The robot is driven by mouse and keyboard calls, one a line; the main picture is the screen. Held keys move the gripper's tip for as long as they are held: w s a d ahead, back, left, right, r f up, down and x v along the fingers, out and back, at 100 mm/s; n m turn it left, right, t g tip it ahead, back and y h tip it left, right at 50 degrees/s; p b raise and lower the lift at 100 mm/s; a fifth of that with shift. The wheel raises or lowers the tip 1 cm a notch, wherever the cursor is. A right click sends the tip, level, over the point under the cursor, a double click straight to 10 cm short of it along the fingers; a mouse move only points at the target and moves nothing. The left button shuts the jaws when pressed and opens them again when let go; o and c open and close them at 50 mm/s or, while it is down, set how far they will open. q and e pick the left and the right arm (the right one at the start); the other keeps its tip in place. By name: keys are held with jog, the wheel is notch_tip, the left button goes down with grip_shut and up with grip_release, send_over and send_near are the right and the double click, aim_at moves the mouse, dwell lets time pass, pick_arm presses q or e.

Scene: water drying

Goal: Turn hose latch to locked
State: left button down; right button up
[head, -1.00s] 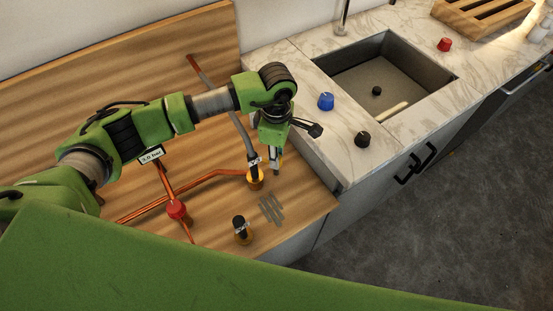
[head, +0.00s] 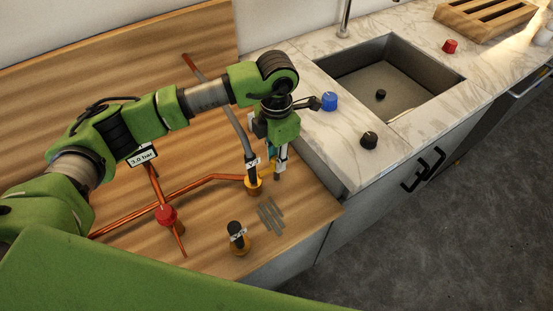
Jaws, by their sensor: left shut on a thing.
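A grey hose (head: 222,103) runs down the wooden board to a dark coupling with a white label on a yellow-orange fitting (head: 254,188). My left gripper (head: 279,174) points down at the right side of this coupling. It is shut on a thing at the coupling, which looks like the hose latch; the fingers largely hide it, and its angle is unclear. A second dark, labelled coupling on an orange base (head: 239,243) stands nearer, with no hose on it. My right gripper is not in view.
A red valve (head: 166,215) sits on copper pipes left of the couplings, below a "3.0 bar" sign (head: 142,155). Grey slats (head: 270,215) mark the board.

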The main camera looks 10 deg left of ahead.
pick_arm(q)
jog(key=shift+n, duration=0.3)
dwell(0.4)
jog(key=c, duration=1.8)
grip_release()
notch_tip(320, 180, up, 12)
jog(key=shift+r, duration=0.1)
